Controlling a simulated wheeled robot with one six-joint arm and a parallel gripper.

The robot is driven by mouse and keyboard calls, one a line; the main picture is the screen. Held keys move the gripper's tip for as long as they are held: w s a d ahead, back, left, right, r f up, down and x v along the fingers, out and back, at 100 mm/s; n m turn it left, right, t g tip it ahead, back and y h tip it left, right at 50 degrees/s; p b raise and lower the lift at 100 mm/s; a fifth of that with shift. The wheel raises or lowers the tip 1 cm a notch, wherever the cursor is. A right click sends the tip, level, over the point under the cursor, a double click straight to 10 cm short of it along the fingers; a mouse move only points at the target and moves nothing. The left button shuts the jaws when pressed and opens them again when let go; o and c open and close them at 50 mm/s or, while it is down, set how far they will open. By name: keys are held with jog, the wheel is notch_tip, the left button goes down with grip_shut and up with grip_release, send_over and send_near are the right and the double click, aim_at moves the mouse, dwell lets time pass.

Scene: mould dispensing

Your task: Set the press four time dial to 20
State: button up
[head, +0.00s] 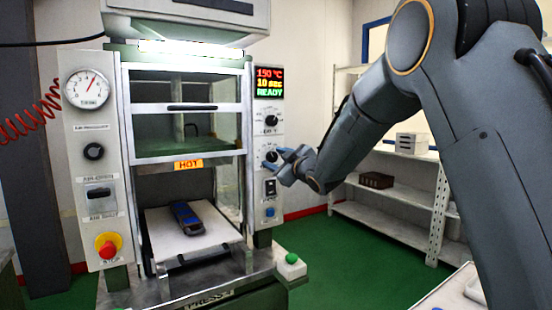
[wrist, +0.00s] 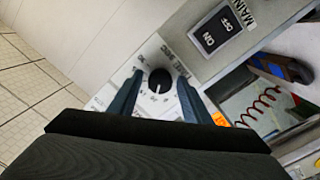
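The press (head: 186,105) shows 150 °C, 10 sec and READY on its display (head: 269,82). The time dial (wrist: 160,81) is a round black knob on a white panel in the wrist view; in the head view it is the lower dial (head: 271,156), partly covered by my gripper. A white pointer mark shows on the knob. My gripper (wrist: 158,88) is open, with one finger on each side of the knob and a small gap visible on both sides. In the head view my gripper (head: 284,163) is at the press's right panel. Contact with the panel cannot be told.
The upper dial (head: 271,120) sits above. The main switch (wrist: 221,28) is close by. A blue-black object (head: 186,217) lies on the white plate (head: 165,238) below the HOT label (head: 188,164). A red stop button (head: 108,246) is at left. Shelves (head: 400,192) stand behind my arm.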

jog(key=c, duration=0.8)
jog(key=shift+c, duration=0.2)
jog(key=shift+m, duration=0.4)
jog(key=m+p, duration=0.1)
jog(key=m, duration=0.4)
jog(key=shift+r+p, duration=0.15)
jog(key=shift+p, duration=0.2)
jog(key=m+p, duration=0.2)
jog(key=m, duration=0.3)
jog(key=shift+m, duration=0.4)
jog(key=o, duration=1)
jog(key=shift+o, duration=0.2)
